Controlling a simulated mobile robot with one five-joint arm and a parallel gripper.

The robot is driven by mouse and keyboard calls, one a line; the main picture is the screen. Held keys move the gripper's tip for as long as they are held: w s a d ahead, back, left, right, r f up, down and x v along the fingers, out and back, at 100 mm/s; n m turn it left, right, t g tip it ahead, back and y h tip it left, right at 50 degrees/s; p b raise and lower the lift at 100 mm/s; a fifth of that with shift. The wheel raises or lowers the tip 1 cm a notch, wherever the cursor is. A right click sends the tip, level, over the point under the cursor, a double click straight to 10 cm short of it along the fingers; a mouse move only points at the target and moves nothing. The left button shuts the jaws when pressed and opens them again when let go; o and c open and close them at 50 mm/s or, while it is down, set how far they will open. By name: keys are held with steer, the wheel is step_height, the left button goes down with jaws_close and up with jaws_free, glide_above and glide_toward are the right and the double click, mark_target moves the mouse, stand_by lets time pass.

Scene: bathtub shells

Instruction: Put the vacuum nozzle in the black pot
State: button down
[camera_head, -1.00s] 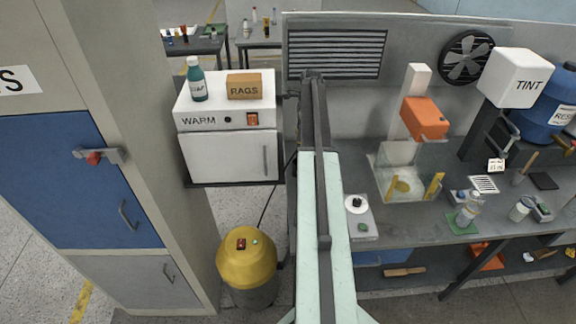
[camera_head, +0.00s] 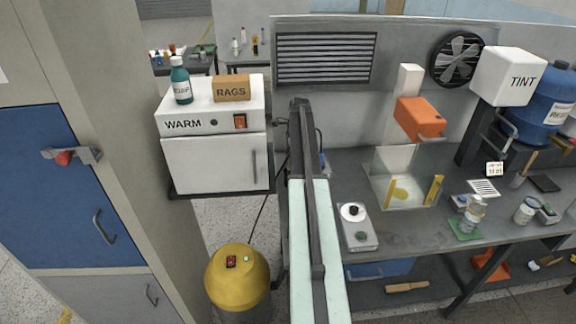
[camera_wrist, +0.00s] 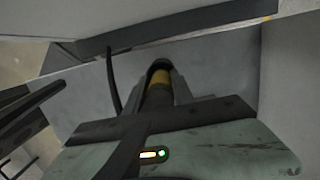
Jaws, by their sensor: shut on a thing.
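In the wrist view my gripper (camera_wrist: 163,82) is shut on a yellow-brown, rounded piece (camera_wrist: 160,96). It looks like the vacuum nozzle, but its far end is dark and its shape is hard to make out. In the head view my pale green arm reaches up the middle, and neither the gripper nor the held piece can be made out there. I cannot make out a black pot in either view.
A yellow-topped drum (camera_head: 237,272) stands on the floor left of my arm, below the white WARM cabinet (camera_head: 215,163). A grey bench (camera_head: 410,230) on the right carries a scale (camera_head: 357,228), bottles and a clear-walled tray (camera_head: 375,185). A tall locker (camera_head: 135,230) stands at left.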

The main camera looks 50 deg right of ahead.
steer(key=shift+f, duration=0.1)
steer(key=c, duration=1.1)
jaws_free()
steer(key=r+p, duration=0.4)
steer(key=d+r+p, duration=0.1)
steer(key=r+p, duration=0.3)
steer(key=s+r+p, duration=0.1)
steer(key=r+p, duration=0.3)
steer(key=shift+d+r, duration=0.15)
steer(key=shift+r, duration=0.15)
steer(key=shift+f, duration=0.15)
